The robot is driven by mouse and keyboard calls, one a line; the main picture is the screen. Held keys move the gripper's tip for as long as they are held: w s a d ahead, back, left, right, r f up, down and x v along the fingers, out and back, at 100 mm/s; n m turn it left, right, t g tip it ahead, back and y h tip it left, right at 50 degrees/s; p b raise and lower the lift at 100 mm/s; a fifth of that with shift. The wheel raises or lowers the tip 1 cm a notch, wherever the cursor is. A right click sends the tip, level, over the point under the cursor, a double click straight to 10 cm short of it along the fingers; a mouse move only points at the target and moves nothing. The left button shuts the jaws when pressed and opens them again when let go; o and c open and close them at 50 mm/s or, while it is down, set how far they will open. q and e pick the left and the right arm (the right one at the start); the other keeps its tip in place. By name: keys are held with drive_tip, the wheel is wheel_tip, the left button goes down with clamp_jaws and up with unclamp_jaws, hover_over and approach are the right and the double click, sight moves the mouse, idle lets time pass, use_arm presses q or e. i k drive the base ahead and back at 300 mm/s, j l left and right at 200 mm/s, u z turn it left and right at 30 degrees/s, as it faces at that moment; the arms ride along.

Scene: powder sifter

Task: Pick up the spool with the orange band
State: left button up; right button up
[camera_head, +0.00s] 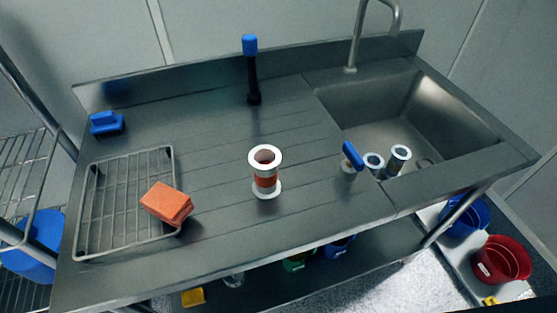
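A white spool with an orange band (265,181) stands upright on the ribbed steel drainboard (215,165), near the middle of the picture. Its top flange is white with a hollow centre. Nothing touches it. Neither of my grippers shows in the head view.
A wire rack (105,205) with an orange sponge block (167,202) lies to the left. A blue-topped black upright tool (252,70) stands behind the spool, and a blue-handled item (352,157) is to the right. The sink (440,115) has two metal cylinders (398,158) at its near edge.

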sight(265, 160)
drive_tip(key=k+l+u, duration=0.15)
drive_tip(key=l, duration=0.25)
drive_tip(key=k+l+u, duration=0.15)
drive_tip(key=l, duration=0.3)
drive_tip(key=k+l+u, duration=0.1)
drive_tip(key=l, duration=0.3)
drive_tip(key=k+l+u, duration=0.15)
drive_tip(key=l, duration=0.2)
